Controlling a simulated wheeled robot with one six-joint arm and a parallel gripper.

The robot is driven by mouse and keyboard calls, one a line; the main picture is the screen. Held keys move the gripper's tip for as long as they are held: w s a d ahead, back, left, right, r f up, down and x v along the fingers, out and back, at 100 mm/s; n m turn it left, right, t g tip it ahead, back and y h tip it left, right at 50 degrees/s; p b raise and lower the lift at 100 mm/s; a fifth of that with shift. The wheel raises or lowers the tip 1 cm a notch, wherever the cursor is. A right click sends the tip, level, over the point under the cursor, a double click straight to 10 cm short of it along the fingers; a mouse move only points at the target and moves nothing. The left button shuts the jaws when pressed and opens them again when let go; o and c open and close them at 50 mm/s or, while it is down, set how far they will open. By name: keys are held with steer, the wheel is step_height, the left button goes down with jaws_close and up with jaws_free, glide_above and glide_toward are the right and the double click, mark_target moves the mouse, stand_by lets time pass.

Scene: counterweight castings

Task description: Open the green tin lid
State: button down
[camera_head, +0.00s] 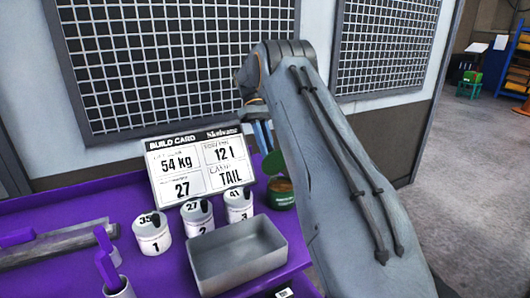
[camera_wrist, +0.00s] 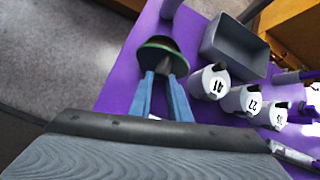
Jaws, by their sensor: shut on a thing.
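The green tin (camera_head: 281,198) stands on the purple bench at the right of the build card, partly behind my arm. Its green lid (camera_head: 274,163) shows as a disc tilted up above the tin's body. My gripper (camera_head: 265,148) has blue fingers that reach down to the lid's upper edge. In the wrist view the lid (camera_wrist: 160,47) lies just beyond the fingertips of my gripper (camera_wrist: 162,74), which are shut on its near edge. The exact contact is small and partly hidden. The inside of the tin cannot be made out.
A grey open tray (camera_head: 238,258) sits in front of white numbered canisters (camera_head: 198,217). The build card (camera_head: 200,166) stands behind them. Purple-handled tools (camera_head: 108,262) are at the left. Wire mesh panels (camera_head: 175,60) rise behind the bench (camera_head: 75,205).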

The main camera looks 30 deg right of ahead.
steer(key=shift+d+f+g, duration=0.25)
steer(key=shift+d+g, duration=0.05)
steer(key=shift+d, duration=0.05)
steer(key=c, duration=2.1)
jaws_free()
steer(key=o, duration=0.4)
steer(key=shift+s+d, duration=0.1)
steer(key=shift+d, duration=0.1)
steer(key=shift+o, duration=0.2)
steer(key=shift+a+r, duration=0.1)
steer(key=shift+a, duration=0.2)
